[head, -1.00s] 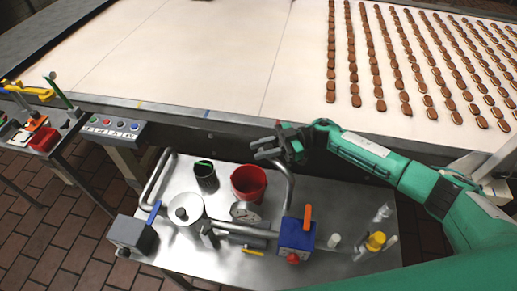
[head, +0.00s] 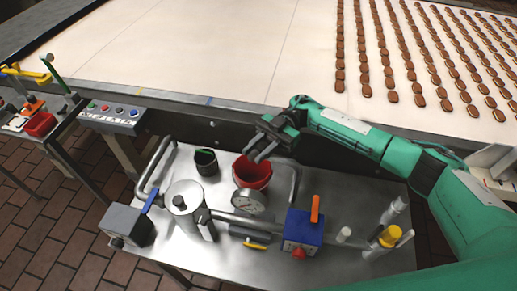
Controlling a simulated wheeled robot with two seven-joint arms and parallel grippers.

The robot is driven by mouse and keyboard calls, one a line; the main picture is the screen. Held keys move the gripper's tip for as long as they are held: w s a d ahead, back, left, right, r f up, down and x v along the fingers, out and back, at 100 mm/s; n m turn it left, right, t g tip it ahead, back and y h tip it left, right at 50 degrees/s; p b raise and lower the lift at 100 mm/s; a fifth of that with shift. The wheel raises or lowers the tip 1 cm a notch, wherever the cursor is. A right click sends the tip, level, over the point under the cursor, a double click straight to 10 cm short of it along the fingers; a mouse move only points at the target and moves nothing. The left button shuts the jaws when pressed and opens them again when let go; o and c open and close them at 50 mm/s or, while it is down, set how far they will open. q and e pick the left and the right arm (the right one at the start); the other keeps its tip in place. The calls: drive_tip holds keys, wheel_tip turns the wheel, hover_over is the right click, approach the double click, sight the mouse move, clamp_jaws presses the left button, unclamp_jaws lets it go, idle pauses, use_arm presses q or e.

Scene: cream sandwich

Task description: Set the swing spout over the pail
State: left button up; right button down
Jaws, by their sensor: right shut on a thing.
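The red pail (head: 252,178) stands on the steel bench, behind a round dial gauge (head: 249,203). My right gripper (head: 257,155) reaches down over its far rim and is shut on the pail there; the fingers partly hide the rim. A grey pipe (head: 235,217), which looks like the spout, runs across the bench in front of the pail, between the steel canister and the blue box. Whether it swings, and where its mouth is, I cannot tell. My left gripper is not in view.
A lidded steel canister (head: 185,206), a dark cup (head: 206,162), a grey box with a blue lever (head: 127,224) and a blue box with an orange lever (head: 303,229) crowd the bench (head: 345,195). Yellow-capped bottles (head: 388,236) stand at right. The conveyor (head: 220,50) lies behind.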

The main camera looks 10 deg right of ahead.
idle(0.3)
drive_tip(key=c, duration=1.2)
unclamp_jaws()
drive_tip(key=shift+o, duration=0.2)
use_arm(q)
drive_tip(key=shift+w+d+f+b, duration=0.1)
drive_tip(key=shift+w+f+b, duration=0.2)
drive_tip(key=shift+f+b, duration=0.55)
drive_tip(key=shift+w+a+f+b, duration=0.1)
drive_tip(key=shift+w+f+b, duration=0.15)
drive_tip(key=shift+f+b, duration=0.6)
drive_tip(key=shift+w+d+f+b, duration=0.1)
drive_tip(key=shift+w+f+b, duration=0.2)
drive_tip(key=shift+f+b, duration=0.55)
use_arm(e)
drive_tip(key=v, duration=1.3)
drive_tip(key=shift+w+d, duration=0.2)
drive_tip(key=shift+d, duration=0.05)
